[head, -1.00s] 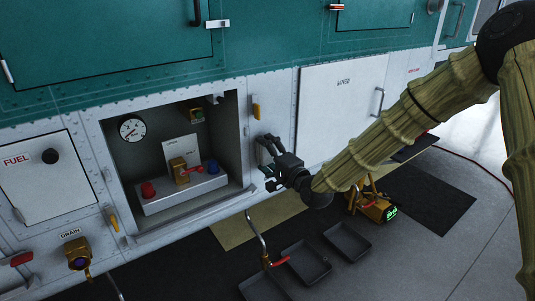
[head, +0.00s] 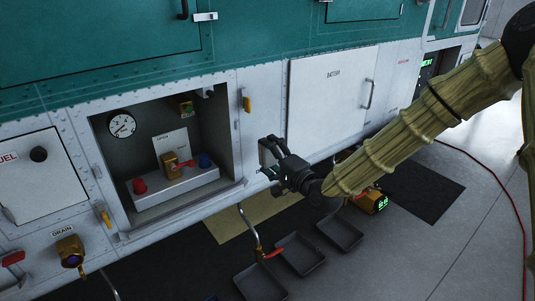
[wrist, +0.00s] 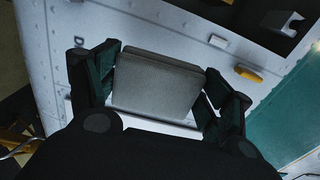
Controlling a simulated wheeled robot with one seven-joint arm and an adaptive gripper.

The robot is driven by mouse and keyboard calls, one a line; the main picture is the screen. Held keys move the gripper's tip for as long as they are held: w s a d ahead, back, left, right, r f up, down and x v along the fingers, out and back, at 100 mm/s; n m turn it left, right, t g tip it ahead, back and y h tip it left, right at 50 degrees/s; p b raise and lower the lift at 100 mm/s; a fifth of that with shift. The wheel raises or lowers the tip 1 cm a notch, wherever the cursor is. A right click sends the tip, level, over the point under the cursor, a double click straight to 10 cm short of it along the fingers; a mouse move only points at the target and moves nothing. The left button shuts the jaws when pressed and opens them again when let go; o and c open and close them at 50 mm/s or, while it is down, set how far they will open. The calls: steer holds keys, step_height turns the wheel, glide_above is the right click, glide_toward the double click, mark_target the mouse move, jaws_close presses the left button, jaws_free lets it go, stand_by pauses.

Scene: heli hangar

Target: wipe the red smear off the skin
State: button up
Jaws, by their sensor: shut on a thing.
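My gripper (head: 268,160) is at the white lower skin (head: 262,95), just right of the open bay. In the wrist view my gripper (wrist: 160,92) is shut on a light grey pad (wrist: 158,82), one finger on each side of it. The pad's broad face shows, with the white skin behind it. I cannot tell whether the pad touches the skin. No red smear shows in either view; the pad, fingers and arm hide part of the skin.
The open bay holds a gauge (head: 122,124) and a box with red and blue knobs (head: 175,186). A yellow latch (head: 247,102) and the battery door (head: 330,98) are near my gripper. Black trays (head: 300,254) and a lit yellow device (head: 376,202) sit on the floor.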

steer(key=shift+v, duration=1.45)
steer(key=shift+s+d+r+p, duration=0.1)
steer(key=shift+p, duration=0.3)
